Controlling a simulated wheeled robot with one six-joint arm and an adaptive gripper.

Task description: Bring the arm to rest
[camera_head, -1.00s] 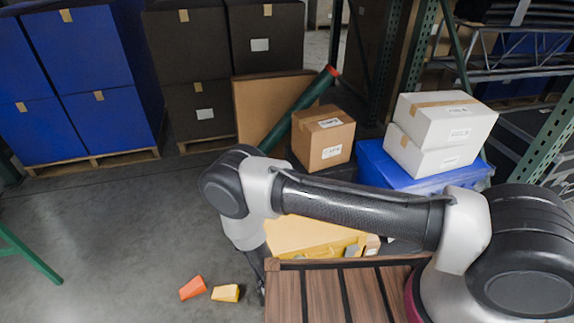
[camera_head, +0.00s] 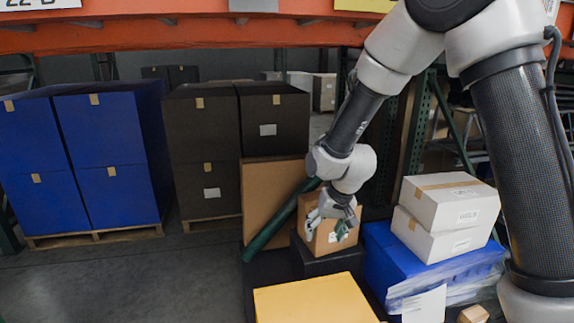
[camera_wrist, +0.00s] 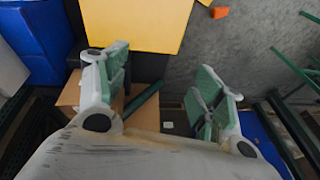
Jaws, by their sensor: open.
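My gripper (camera_head: 328,228) hangs from my raised arm near the middle of the head view, in front of a small brown cardboard box (camera_head: 372,237) and partly covering it. In the wrist view my gripper (camera_wrist: 162,68) has its two green-padded fingers spread wide, with nothing between them. I cannot tell how far the fingers are from the box, but the box (camera_wrist: 68,100) shows behind the left finger. My upper arm fills the right side of the head view.
A yellow-topped tote (camera_head: 315,300) lies low in front. Two white boxes (camera_head: 440,208) stand on a wrapped blue tote (camera_head: 400,268) at right. A green tube (camera_head: 282,220) leans on a brown panel (camera_head: 262,185). Blue stacks (camera_head: 100,130) stand left; an orange beam (camera_head: 200,36) crosses above.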

